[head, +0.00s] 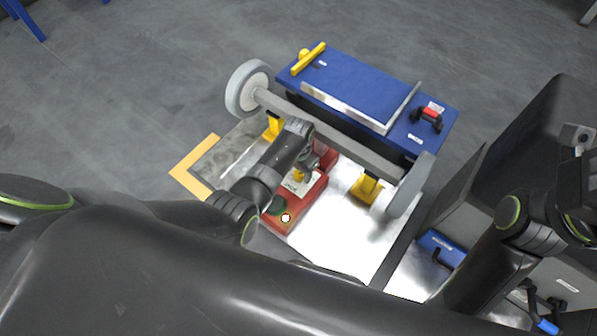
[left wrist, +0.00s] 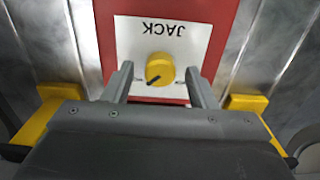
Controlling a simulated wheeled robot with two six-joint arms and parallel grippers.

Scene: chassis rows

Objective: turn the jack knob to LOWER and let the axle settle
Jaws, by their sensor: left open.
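The red jack (head: 311,202) lies on the bright floor plate under the axle (head: 335,132). Its white panel reads JACK, upside down in the left wrist view (left wrist: 130,35). The yellow knob (left wrist: 160,66) has a dark pointer mark toward the lower left of that view; in the head view the knob (head: 298,175) is partly hidden by my arm. My left gripper (left wrist: 158,78) is open, one finger on each side of the knob with a visible gap. The axle carries a grey wheel (head: 248,90) at each end. Whether it touches the yellow stands (head: 367,189) is unclear. My right gripper does not show.
A blue bench (head: 345,75) with a yellow handle (head: 308,58) and a red-and-black part (head: 428,116) stands behind the axle. A blue item (head: 441,247) lies at the right. Yellow stands flank the jack closely. Open floor lies at the back left.

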